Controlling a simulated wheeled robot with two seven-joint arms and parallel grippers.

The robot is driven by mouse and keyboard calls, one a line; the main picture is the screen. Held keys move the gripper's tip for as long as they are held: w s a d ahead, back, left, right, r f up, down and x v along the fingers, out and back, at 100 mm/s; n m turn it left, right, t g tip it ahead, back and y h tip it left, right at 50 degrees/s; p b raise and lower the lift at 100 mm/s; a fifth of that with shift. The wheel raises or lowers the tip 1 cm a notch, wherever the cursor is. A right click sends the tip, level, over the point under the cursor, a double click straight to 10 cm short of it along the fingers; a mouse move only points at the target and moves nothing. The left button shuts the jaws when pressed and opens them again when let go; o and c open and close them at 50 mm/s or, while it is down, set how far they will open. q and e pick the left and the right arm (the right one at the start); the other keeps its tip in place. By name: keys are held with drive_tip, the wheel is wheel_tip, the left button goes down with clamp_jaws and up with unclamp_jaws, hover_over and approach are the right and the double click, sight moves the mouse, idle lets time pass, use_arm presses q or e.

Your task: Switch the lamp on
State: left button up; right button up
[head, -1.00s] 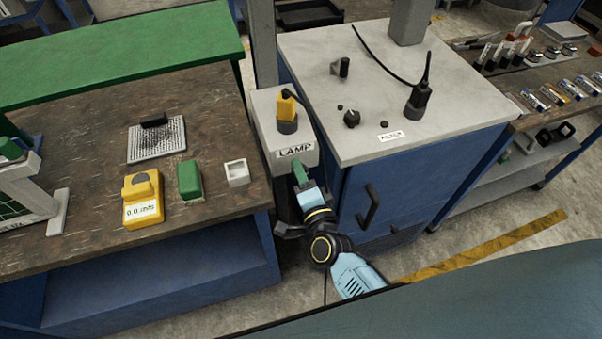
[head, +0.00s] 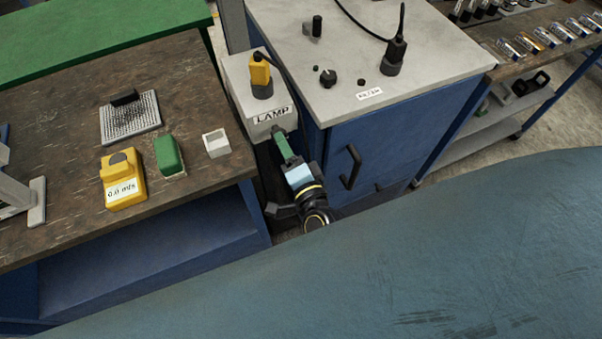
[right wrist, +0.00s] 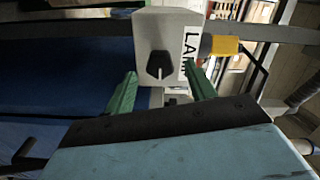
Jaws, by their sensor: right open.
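The lamp box (head: 240,82) is a light grey housing with a LAMP label (head: 272,115) and a yellow plug (head: 260,70) on top. In the right wrist view the box (right wrist: 180,28) shows a black rotary knob (right wrist: 160,65) with a light pointer line on its face. The head view does not show this knob. My right gripper (head: 280,137) is at the labelled front of the box. In the right wrist view its green fingers (right wrist: 162,90) are open, one each side of the knob in the picture, with nothing between them. Contact cannot be told. My left gripper is not in view.
A blue cabinet (head: 400,130) with a black handle (head: 350,167) stands right of my gripper. Its grey top carries another knob (head: 328,78). The workbench (head: 60,150) at left holds a yellow meter (head: 122,180), a green block (head: 169,155) and a small white box (head: 216,143).

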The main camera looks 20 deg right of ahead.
drive_tip(key=s, duration=1)
drive_tip(key=shift+d+b, duration=0.15)
drive_tip(key=shift+b, duration=0.15)
drive_tip(key=shift+w, duration=0.1)
